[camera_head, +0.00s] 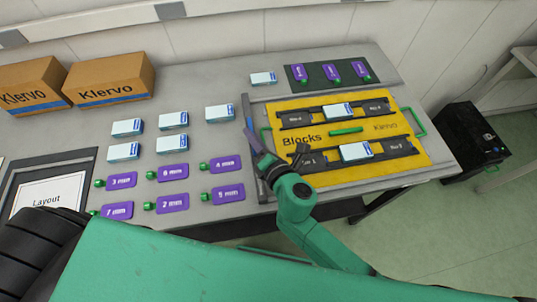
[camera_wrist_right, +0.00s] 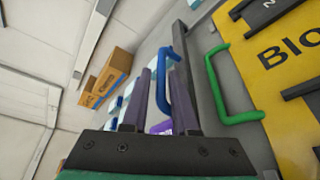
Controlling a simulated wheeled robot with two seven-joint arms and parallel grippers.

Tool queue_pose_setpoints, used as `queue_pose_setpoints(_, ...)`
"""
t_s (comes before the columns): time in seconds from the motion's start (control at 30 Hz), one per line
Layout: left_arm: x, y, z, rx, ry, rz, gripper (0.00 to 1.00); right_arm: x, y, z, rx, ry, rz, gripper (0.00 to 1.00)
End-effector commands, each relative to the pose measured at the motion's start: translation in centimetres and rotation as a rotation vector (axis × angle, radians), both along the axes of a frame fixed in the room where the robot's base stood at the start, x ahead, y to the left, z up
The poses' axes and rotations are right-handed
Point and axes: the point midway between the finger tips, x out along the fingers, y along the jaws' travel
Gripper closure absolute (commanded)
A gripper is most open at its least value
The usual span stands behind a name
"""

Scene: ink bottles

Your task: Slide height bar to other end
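The yellow board (camera_head: 420,155) labelled "Blocks" lies on the right part of the table. A grey bar (camera_wrist_right: 179,32) with a blue handle (camera_wrist_right: 164,85) runs along its left end. In the head view the bar's blue part (camera_head: 247,110) shows, and my right gripper (camera_head: 254,142) partly covers the rest. In the right wrist view my right gripper (camera_wrist_right: 164,75) has its fingers apart, with the blue handle between them. A gap shows, and contact is unclear. My left gripper is not in view.
White-blue boxes (camera_head: 173,120) and purple tags (camera_head: 173,172) with green ends lie left of the board. Two of the white-blue boxes (camera_head: 356,151) sit on the board's dark strips. Green handles (camera_head: 414,122) stick out from the board. Cardboard boxes (camera_head: 108,80) stand at the back left.

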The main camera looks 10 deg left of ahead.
Motion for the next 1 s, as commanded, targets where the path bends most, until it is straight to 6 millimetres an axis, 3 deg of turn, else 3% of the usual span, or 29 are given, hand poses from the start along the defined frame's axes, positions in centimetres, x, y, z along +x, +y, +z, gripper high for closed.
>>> queue_pose_setpoints(0.53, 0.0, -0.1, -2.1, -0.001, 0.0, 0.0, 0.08, -8.6, -7.0, 2.0, -0.001, 0.003, 0.003, 0.73)
queue_pose_setpoints(1.0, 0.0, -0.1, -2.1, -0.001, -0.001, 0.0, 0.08, -9.1, -7.4, 2.6, 0.0, 0.0, 0.002, 0.73)
